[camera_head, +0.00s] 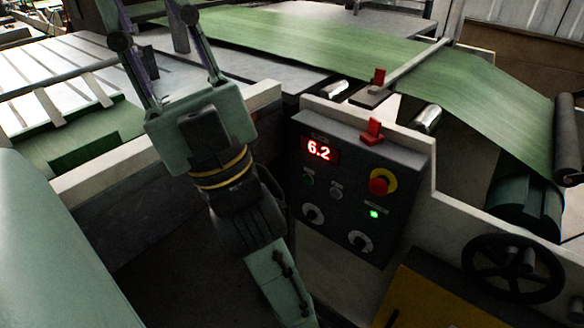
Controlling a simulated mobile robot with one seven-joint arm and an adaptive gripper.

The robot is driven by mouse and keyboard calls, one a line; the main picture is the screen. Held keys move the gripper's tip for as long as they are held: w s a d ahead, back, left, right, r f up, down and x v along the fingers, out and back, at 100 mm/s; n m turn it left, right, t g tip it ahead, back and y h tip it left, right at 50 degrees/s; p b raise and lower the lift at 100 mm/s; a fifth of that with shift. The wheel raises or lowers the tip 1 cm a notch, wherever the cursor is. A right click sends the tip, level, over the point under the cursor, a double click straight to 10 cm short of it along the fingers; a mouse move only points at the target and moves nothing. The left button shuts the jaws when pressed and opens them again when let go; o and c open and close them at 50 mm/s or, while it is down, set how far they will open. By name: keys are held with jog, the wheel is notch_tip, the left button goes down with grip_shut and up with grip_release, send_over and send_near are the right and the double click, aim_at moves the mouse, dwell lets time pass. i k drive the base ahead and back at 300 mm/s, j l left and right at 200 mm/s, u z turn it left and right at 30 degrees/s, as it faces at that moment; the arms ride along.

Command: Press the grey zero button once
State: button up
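The control panel (345,160) is a dark box on the machine's front, right of my gripper. Its red display (319,150) reads 6.2. Below the display are two small round buttons: a dark greenish one (308,179) and a grey one (336,191) to its right. The grey one looks like the zero button, but its label is too small to read. My gripper (154,22) is left of the panel, pointing up and away from it, not touching any button. Its two fingers stand apart, but their tips are cut off by the top edge.
A red emergency stop (380,183) on a yellow collar is right of the grey button, with a lit green lamp (374,214) below. Two knobs (313,215) (360,241) sit lower. Red clamps (371,132) rise above the panel. A handwheel (513,268) is at lower right.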

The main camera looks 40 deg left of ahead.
aim_at(335, 195)
jog(key=u, duration=0.8)
